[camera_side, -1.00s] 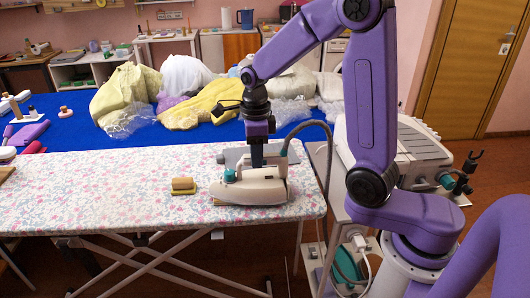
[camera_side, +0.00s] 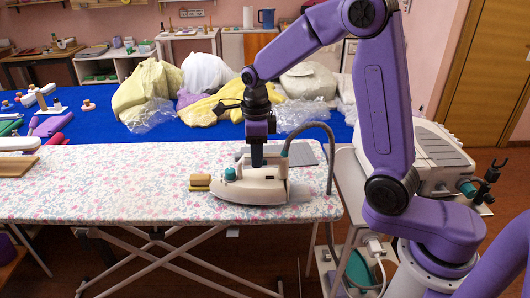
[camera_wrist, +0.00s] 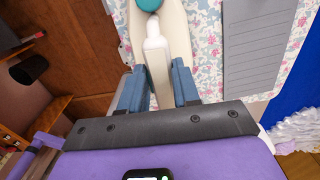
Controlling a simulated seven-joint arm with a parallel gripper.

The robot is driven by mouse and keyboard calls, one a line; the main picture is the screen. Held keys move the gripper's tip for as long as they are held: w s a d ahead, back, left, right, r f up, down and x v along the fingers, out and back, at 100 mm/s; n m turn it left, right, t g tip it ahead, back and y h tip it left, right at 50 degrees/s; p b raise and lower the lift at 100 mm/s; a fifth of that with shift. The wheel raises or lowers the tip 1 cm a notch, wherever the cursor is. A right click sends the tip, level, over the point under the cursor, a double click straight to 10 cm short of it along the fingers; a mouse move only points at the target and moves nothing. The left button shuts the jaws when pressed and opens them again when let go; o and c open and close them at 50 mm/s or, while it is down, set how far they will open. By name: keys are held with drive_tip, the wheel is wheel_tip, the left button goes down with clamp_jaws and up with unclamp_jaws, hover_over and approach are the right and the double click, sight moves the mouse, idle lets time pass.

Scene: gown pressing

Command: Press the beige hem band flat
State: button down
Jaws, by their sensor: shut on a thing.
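My gripper (camera_side: 257,158) is shut on the handle of a white iron (camera_side: 250,192) with a teal knob. In the wrist view, the blue fingers (camera_wrist: 158,90) stand on either side of the pale handle (camera_wrist: 156,55). The iron sits flat, as far as I can tell, on the floral ironing board (camera_side: 110,185), its nose to the left. A small tan block or roll (camera_side: 200,182) lies by the nose; I cannot tell whether they touch. I cannot make out the beige hem band clearly; the fabric under the iron is hidden.
A grey rest plate (camera_side: 303,154) lies at the board's right end, and a hose (camera_side: 331,165) arches there. A wooden board (camera_side: 15,166) lies at the far left. Heaped garments (camera_side: 205,108) sit on the blue table (camera_side: 105,127) behind. The board's middle is clear.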

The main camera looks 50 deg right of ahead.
drive_tip(key=shift+w+a, duration=0.5)
drive_tip(key=shift+a, duration=0.05)
drive_tip(key=shift+r, duration=0.1)
drive_tip(key=shift+r, duration=3.45)
